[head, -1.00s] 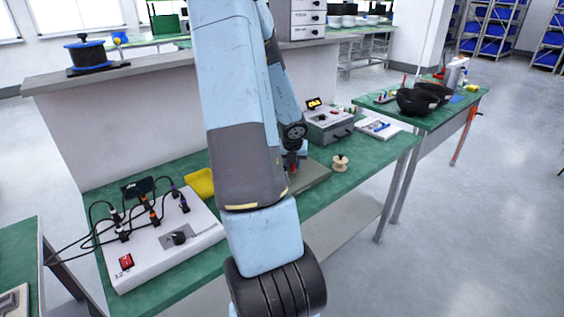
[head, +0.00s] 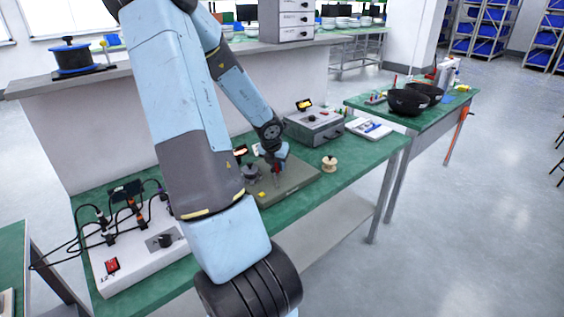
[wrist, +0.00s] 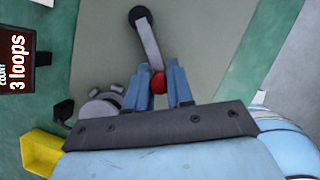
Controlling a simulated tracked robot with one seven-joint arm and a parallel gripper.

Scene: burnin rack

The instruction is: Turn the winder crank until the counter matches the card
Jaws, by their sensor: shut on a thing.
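The winder's grey-green base plate (head: 297,178) lies on the green bench. In the wrist view its crank arm (wrist: 149,42) runs from a black hub (wrist: 140,15) down to a red knob (wrist: 158,82). My gripper (wrist: 165,84) is shut on the red knob, one finger on each side; it also shows above the plate in the head view (head: 277,168). A dark sign (wrist: 16,58) reading "COUNT" and "3 loops" stands at the left of the wrist view. I cannot tell whether it is the counter or the card.
A grey control box (head: 314,125) stands behind the plate, and a wooden spool (head: 329,163) stands to its right. A white panel with cables (head: 140,255) is at the left. The bench front right is clear.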

